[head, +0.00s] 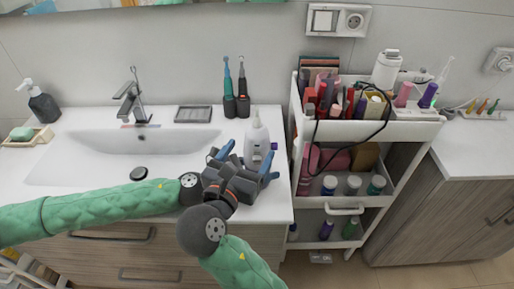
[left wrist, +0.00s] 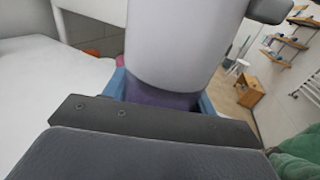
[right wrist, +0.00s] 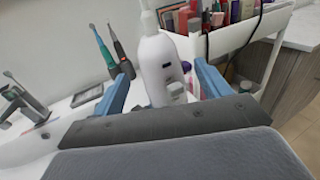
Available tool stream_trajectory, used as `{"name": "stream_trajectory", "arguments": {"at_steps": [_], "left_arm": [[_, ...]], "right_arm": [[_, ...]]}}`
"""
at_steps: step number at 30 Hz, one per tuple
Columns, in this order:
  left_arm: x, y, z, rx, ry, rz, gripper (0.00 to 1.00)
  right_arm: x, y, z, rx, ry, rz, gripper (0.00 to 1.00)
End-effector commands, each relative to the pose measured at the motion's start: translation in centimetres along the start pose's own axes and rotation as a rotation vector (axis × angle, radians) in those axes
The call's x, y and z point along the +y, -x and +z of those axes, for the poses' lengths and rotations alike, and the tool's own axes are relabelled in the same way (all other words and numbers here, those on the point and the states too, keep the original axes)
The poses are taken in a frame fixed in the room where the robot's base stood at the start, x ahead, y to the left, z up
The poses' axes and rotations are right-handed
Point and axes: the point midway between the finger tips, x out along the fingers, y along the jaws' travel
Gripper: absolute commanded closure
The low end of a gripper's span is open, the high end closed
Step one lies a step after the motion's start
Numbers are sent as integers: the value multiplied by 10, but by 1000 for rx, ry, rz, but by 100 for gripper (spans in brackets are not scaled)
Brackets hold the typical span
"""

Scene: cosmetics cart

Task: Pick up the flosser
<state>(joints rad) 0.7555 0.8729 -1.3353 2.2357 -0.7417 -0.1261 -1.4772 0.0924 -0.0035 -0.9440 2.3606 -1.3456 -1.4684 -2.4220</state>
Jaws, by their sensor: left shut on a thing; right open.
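The flosser (head: 256,145) is a white bottle-like body with a thin nozzle on top. It is roughly upright at the front right of the washbasin counter. My left gripper (left wrist: 160,100) is shut on its lower, purplish part; the white body fills the top of the left wrist view. My right gripper (head: 246,160) is open, with its blue fingers spread on either side. In the right wrist view the flosser (right wrist: 160,72) stands between those fingers, and I cannot tell whether they touch it. The grippers overlap in the head view, mostly hiding the left jaws and the flosser's base.
The washbasin (head: 90,143) and tap (head: 131,98) are to the left. Two electric toothbrushes (head: 236,104) stand behind the flosser. A white cart (head: 300,150) with several bottles is close on the right. A wooden cabinet (head: 445,205) stands beyond it.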

Motion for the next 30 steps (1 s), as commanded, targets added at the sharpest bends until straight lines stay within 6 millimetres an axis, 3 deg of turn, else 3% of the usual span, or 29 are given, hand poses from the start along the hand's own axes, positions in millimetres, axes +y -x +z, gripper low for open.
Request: {"name": "stream_trajectory", "arguments": {"at_steps": [7, 16, 26, 30], "left_arm": [[0, 0, 0, 0, 0, 0, 66], [0, 0, 0, 0, 0, 0, 66], [0, 0, 0, 0, 0, 0, 66], [0, 0, 0, 0, 0, 0, 66]], "right_arm": [[0, -14, 2, -2, -1, -1, 24], [1, -52, 5, 0, 0, -1, 24], [1, -58, 5, 0, -1, -1, 24], [1, -58, 5, 0, -1, -1, 50]]}}
